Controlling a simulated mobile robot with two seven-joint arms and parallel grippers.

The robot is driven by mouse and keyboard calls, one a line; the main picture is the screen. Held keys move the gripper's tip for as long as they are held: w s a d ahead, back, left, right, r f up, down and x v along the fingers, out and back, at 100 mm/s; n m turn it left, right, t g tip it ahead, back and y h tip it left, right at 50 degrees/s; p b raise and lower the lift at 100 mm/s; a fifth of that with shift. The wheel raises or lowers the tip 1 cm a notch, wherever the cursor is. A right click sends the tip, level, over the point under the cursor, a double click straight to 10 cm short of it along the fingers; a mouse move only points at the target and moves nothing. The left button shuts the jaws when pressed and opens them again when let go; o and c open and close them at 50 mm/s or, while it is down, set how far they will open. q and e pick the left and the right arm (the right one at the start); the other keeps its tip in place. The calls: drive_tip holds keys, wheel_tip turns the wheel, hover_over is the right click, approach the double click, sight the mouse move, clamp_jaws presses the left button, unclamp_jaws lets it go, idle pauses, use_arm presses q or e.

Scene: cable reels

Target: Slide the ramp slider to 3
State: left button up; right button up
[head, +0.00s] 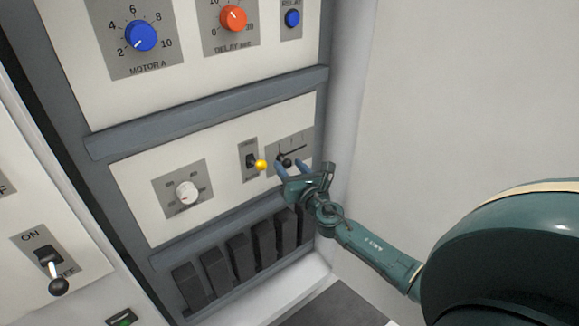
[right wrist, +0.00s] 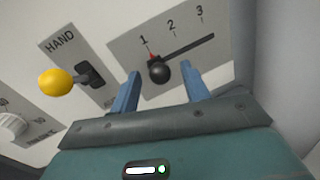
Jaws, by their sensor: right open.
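The ramp slider's black round knob (right wrist: 159,73) sits at the left end of its slot, with its red pointer at the mark 1. The slider's grey plate (right wrist: 188,38) carries the marks 1, 2 and 3 from left to right in the right wrist view. In the head view the knob (head: 286,162) shows small on the lower panel. My right gripper (right wrist: 160,82) is open, with one blue finger to each side of the knob and gaps on both sides. It also shows in the head view (head: 291,171). My left gripper is in neither view.
A toggle with a yellow ball (head: 261,165), labelled HAND, sticks out just left of the slider. A white dial (head: 187,193) is further left. A row of dark blocks (head: 238,252) lies below. A pale wall (head: 345,110) borders the panel on the right.

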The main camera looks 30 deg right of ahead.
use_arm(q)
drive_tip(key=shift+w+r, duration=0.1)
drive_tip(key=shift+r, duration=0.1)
use_arm(e)
drive_tip(key=shift+w, duration=0.4)
drive_tip(key=shift+c, duration=0.3)
clamp_jaws()
drive_tip(key=d+b, duration=0.1)
drive_tip(key=d, duration=0.1)
drive_tip(key=d+b, duration=0.1)
drive_tip(key=d, duration=0.2)
drive_tip(key=d+b, duration=0.1)
drive_tip(key=d, duration=0.2)
drive_tip(key=shift+w+f, duration=0.15)
drive_tip(key=shift+w, duration=0.15)
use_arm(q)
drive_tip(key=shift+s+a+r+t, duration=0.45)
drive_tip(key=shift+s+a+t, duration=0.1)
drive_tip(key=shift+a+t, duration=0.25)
use_arm(e)
drive_tip(key=shift+d+r, duration=0.2)
drive_tip(key=shift+d, duration=0.1)
